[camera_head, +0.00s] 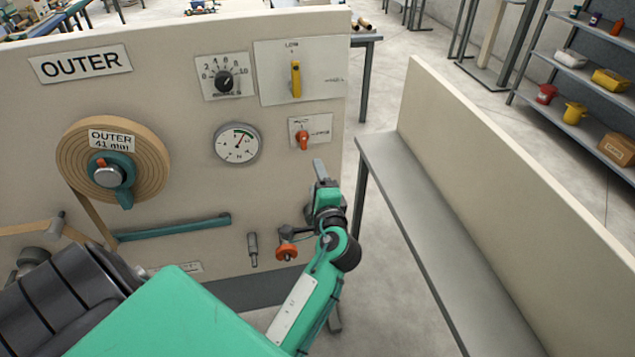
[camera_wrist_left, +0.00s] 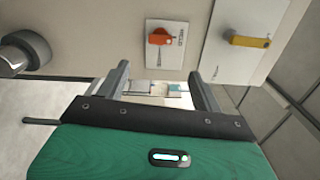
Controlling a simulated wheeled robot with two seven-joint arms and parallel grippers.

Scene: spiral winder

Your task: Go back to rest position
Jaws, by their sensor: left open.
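My left gripper (camera_head: 320,170) is raised in front of the right end of the winder panel (camera_head: 190,190), just below and right of the small orange switch (camera_head: 303,141). In the left wrist view the gripper (camera_wrist_left: 160,72) shows two fingers spread apart with nothing between them. The orange switch (camera_wrist_left: 160,37) and the yellow lever (camera_wrist_left: 248,41) appear beyond the fingers there. My green left arm crosses the lower middle of the head view and hides part of the panel's lower right. My right gripper is not in view.
The panel carries a tan OUTER roll (camera_head: 147,150), a black dial (camera_head: 225,82), a gauge (camera_head: 238,144) and the yellow lever (camera_head: 295,78). A grey bench (camera_head: 420,225) with a cream backboard (camera_head: 500,180) stands right. Bare floor lies between panel and bench. Shelves (camera_head: 590,85) stand farther back.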

